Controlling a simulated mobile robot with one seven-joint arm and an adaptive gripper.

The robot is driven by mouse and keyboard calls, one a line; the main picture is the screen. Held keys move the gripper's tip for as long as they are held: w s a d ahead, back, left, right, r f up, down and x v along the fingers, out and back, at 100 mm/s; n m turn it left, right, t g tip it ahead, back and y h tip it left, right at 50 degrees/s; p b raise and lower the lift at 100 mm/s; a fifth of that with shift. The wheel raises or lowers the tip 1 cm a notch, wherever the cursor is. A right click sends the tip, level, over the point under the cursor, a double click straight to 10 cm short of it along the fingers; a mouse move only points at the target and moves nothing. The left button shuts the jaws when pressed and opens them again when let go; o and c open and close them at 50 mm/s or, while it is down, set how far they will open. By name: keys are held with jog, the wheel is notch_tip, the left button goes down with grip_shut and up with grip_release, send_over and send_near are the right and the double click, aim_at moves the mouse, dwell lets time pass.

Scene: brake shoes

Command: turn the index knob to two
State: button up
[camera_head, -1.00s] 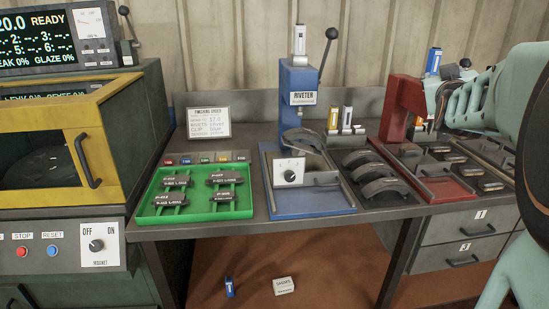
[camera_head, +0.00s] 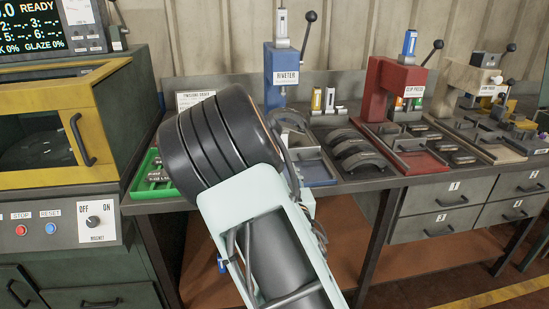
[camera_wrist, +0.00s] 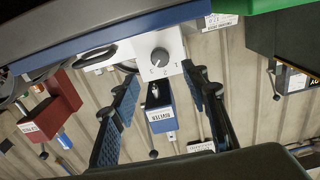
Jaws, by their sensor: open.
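The index knob (camera_wrist: 159,57) is a round grey dial on a white plate (camera_wrist: 145,72) with printed marks. It shows upside down in the wrist view; I cannot surely read its setting. My gripper (camera_wrist: 161,76) is open, with one dark finger on each side of the view and the knob between and beyond the fingertips. I see no contact with the knob. The blue riveter (camera_wrist: 160,117) stands behind the knob plate. In the head view, the riveter (camera_head: 283,76) shows, but my arm hides the knob and my fingers.
A red clip press (camera_head: 390,95) stands right of the riveter, and its red body also shows in the wrist view (camera_wrist: 52,118). Dark curved brake shoes (camera_head: 355,150) lie between them. The green tray (camera_head: 150,183) is partly hidden by my arm. A yellow-framed oven (camera_head: 100,95) stands left.

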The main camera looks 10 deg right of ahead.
jog(key=w, duration=0.9)
grip_shut()
